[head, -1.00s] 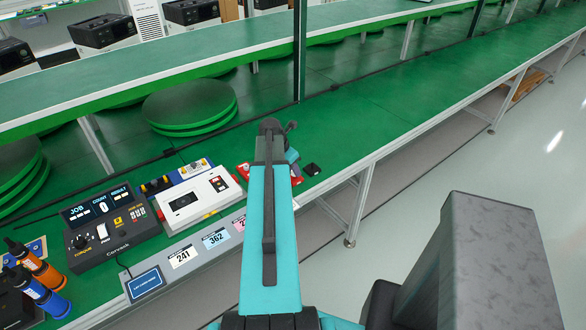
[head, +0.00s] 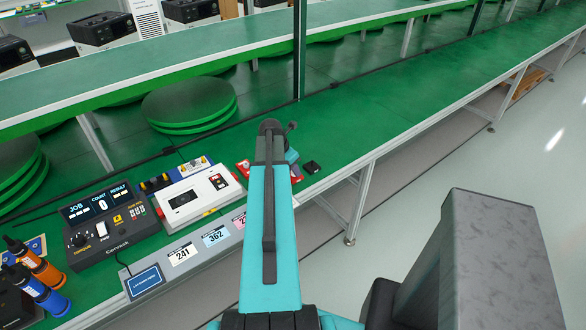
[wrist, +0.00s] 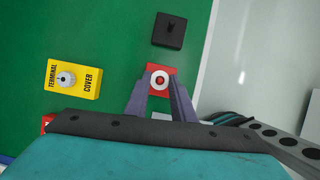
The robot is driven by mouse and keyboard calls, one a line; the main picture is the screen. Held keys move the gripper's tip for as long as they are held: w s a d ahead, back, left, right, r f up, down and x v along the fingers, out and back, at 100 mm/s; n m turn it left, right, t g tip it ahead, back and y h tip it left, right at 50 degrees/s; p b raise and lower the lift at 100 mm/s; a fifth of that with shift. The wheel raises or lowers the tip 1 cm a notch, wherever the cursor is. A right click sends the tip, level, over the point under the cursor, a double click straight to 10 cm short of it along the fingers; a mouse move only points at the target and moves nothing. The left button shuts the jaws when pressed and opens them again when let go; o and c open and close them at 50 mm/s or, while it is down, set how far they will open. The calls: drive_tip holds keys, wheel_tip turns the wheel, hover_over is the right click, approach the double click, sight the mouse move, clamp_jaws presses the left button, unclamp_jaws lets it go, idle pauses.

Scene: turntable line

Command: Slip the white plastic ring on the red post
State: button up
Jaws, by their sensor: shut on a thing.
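The white plastic ring (wrist: 153,80) is between the fingertips of my gripper (wrist: 160,88) in the wrist view, and the gripper is shut on it. Red shows through the middle of the ring, in line with the red post (wrist: 160,80). The red base (wrist: 160,68) lies around and beyond the ring. From this steep angle I cannot tell whether the ring is around the post or above it. In the head view my arm hides the fingertips and the ring; part of a red piece (head: 296,173) shows beside the arm.
A black block (wrist: 168,30) lies close to the red base, and also shows in the head view (head: 311,167). The green bench (head: 370,115) is clear toward the far right.

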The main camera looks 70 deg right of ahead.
drive_tip(key=shift+f, duration=0.1)
idle(0.3)
drive_tip(key=o, duration=1.5)
drive_tip(key=shift+r+p, duration=2.6)
drive_tip(key=shift+r, duration=1.15)
drive_tip(key=shift+s, duration=0.1)
